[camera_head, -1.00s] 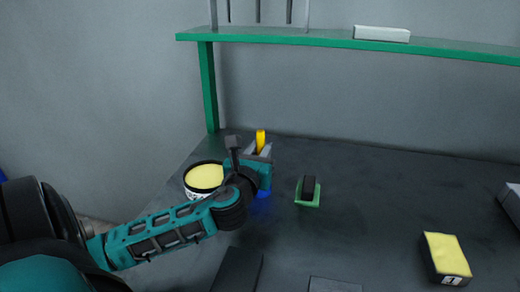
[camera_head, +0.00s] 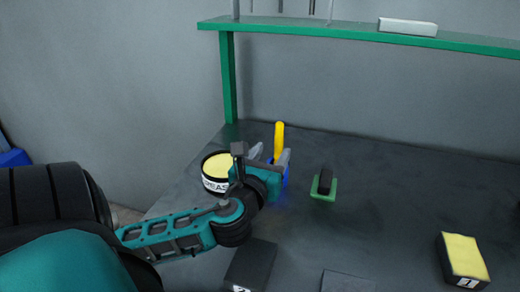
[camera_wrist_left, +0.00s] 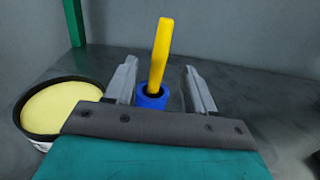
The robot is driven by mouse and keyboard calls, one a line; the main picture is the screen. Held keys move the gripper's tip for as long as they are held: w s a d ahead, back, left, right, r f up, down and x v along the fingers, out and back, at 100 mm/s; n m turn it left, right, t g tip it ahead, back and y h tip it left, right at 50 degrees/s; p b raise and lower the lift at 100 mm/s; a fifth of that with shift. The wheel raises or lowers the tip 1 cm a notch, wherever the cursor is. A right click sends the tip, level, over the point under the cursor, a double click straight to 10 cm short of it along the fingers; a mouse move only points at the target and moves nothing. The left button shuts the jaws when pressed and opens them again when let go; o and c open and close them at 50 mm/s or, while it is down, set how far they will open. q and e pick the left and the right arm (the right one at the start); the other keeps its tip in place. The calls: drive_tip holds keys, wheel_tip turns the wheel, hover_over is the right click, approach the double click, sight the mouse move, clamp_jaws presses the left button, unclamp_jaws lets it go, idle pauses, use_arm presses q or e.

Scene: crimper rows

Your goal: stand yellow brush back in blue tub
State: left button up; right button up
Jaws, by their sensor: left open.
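The yellow brush (camera_head: 279,138) stands in the blue tub (camera_head: 286,178), leaning slightly; in the left wrist view the brush (camera_wrist_left: 160,52) rises from the tub (camera_wrist_left: 152,97) with its lower end hidden inside. My left gripper (camera_head: 270,157) is open at the tub, mostly hiding it in the head view. In the left wrist view the fingers of my left gripper (camera_wrist_left: 161,84) are spread on either side of the brush, with clear gaps and no contact visible. My right gripper is not in view.
A round grease tin (camera_head: 216,185) with a yellow top stands just left of my left gripper. A green block with a black grip (camera_head: 324,186) lies to the right. A yellow-topped box (camera_head: 463,258) sits at front right. A green shelf (camera_head: 350,33) runs above the back.

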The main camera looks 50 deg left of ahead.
use_arm(q)
drive_tip(key=v, duration=0.7)
drive_tip(key=shift+s+d, duration=0.1)
drive_tip(key=shift+s, duration=0.05)
idle(0.4)
